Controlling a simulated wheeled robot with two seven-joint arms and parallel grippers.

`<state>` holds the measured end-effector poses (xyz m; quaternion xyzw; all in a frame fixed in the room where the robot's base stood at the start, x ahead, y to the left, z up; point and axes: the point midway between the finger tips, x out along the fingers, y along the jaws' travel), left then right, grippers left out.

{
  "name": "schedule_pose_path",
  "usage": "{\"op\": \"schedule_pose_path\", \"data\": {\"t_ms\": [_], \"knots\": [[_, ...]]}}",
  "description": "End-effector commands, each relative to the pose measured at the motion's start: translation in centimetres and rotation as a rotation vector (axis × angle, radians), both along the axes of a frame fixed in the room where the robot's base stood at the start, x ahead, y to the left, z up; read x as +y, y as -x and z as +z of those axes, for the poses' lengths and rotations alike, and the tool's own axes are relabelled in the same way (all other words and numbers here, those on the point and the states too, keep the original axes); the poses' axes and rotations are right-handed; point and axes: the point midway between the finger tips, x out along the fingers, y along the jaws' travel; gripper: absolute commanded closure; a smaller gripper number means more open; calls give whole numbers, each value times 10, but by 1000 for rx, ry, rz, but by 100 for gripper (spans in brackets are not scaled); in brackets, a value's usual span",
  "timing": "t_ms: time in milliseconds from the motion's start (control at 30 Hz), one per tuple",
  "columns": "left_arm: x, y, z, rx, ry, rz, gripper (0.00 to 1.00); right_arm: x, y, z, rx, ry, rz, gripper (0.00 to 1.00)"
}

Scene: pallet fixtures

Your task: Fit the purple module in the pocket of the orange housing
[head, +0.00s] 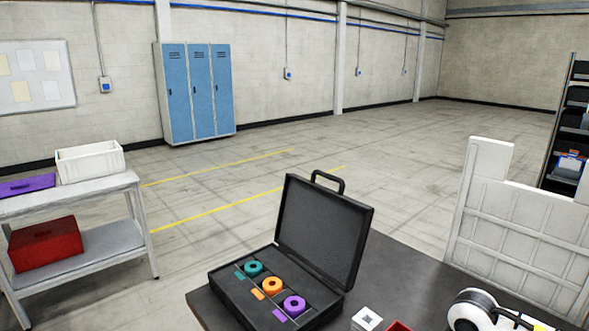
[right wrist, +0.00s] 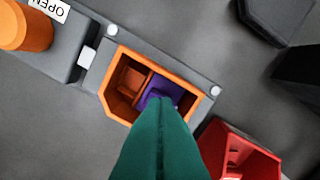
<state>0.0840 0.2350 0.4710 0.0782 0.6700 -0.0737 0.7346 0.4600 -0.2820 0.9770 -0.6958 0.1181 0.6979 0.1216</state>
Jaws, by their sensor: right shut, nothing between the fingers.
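The orange housing (right wrist: 111,92) is in the right wrist view, an open box fixed on a grey base, with a divider between compartments. The compartment left of the divider looks empty. The purple module (right wrist: 160,86) is inside the compartment right of the divider; the fingers hide part of it, so I cannot tell whether it is fully seated. My right gripper (right wrist: 162,108) has long green fingers, shut together with nothing between them, their tips over the near part of the purple module. My left gripper is in neither view. The housing is not visible in the head view.
A red open bin (right wrist: 240,155) stands close right of the housing. An orange cylinder (right wrist: 25,27) beside an "OPEN" label is at upper left. In the head view, an open black case (head: 325,232) holds teal, orange and purple round pieces on the dark table (head: 425,285).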

Motion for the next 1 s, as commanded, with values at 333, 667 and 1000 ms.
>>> {"op": "schedule_pose_path", "data": {"t_ms": [333, 667, 1000], "knots": [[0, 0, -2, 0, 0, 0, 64, 0, 0, -1, 1, 0, 0, 100], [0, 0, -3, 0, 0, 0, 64, 0, 0, -2, 1, 1, 0, 100], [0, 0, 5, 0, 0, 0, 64, 0, 0, 10, 0, 0, 0, 100]]}}
